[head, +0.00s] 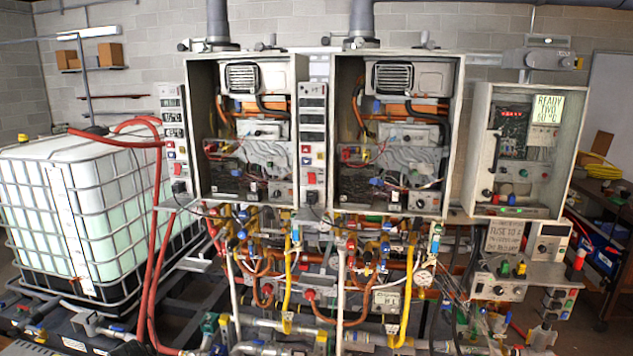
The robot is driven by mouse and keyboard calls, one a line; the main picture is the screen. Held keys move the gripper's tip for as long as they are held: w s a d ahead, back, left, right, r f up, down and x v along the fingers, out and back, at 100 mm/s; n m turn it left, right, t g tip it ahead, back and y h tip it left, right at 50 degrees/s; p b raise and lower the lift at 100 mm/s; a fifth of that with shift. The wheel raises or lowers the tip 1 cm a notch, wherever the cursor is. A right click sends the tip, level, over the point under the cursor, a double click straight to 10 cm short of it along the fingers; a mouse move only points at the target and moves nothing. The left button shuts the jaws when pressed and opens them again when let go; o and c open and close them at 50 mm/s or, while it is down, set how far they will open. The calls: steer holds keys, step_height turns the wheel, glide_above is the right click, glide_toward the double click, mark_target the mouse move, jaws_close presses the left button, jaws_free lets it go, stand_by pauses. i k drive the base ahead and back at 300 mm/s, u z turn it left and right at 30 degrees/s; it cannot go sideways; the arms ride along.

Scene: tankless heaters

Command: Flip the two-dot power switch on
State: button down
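Two open-front heater cabinets stand side by side, a left one (198,100) and a middle one (455,110). Each has a narrow control strip on its left side, the left strip (172,130) and the middle strip (312,120). Each strip carries small displays, coloured buttons and a dark switch-like part low down, one on the left strip (179,187) and one on the middle strip (312,197). Dot markings are too small to make out, so I cannot tell which is the two-dot power switch or its position. My gripper is not in view.
Dense pipes and valves (300,330) fill the space under the cabinets. A caged white tank (80,200) stands at left.

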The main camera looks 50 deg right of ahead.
mark_target(311, 177)
steer(key=u, duration=0.1)
steer(key=i, duration=0.95)
steer(key=z, duration=0.1)
